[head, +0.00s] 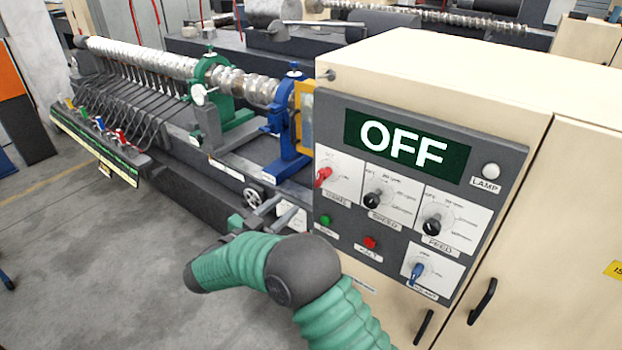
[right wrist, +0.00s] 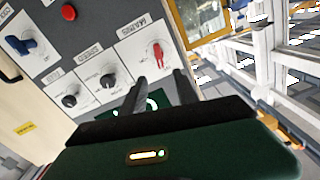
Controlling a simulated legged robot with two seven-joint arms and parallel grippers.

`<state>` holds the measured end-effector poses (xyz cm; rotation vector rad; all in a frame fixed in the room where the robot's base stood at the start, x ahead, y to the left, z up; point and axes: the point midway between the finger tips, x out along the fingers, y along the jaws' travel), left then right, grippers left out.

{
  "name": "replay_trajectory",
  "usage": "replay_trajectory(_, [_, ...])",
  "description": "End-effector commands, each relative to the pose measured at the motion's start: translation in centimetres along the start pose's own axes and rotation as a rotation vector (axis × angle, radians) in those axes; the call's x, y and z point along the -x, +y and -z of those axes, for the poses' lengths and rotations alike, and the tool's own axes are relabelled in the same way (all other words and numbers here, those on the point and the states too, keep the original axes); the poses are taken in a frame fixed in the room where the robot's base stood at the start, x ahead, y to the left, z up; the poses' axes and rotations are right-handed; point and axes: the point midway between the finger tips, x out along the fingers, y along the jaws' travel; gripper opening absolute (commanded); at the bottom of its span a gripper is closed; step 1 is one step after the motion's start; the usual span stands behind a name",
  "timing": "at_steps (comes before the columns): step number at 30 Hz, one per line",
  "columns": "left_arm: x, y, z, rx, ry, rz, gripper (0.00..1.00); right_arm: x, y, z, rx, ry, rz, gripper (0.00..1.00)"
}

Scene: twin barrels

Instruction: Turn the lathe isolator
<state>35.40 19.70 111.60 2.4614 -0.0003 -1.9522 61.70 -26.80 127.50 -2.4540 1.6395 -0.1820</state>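The control panel (head: 335,125) has a screen (head: 404,147) that reads OFF. A red rotary handle (head: 323,177), likely the isolator, sits on a white plate at the panel's upper left; its label is too blurred to read surely. It also shows in the right wrist view (right wrist: 157,53). My right gripper (head: 277,210) is left of and below this handle in the head view. In the right wrist view its two fingers (right wrist: 160,77) are apart with nothing between them, pointing toward the red handle and short of it. My left gripper is not in view.
Black knobs (head: 378,198) (head: 436,225), green (head: 326,219) and red (head: 370,242) buttons and a blue handle (head: 416,272) share the panel. The lathe (head: 150,60) with blue (head: 283,120) and green (head: 213,85) rests stands at left. Grey floor lies open in front.

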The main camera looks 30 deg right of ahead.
Motion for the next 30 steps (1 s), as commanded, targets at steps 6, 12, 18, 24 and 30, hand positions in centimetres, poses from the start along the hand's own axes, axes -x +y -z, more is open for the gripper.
replay_trajectory(6, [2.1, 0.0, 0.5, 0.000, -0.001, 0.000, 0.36, -5.0, 0.1, 0.4, 0.004, 0.001, -0.005, 0.36])
replay_trajectory(12, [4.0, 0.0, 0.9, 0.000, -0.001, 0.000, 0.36, -10.4, 0.1, 0.4, 0.003, 0.001, -0.004, 0.36])
replay_trajectory(18, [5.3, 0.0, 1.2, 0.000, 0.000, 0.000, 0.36, -14.5, 0.1, 0.2, 0.002, 0.000, -0.003, 0.36])
replay_trajectory(24, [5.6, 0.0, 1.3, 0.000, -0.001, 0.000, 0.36, -15.9, 0.1, 0.0, 0.003, 0.000, -0.001, 0.36])
replay_trajectory(30, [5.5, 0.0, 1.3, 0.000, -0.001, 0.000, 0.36, -15.9, 0.1, -0.1, 0.003, 0.000, 0.000, 0.36])
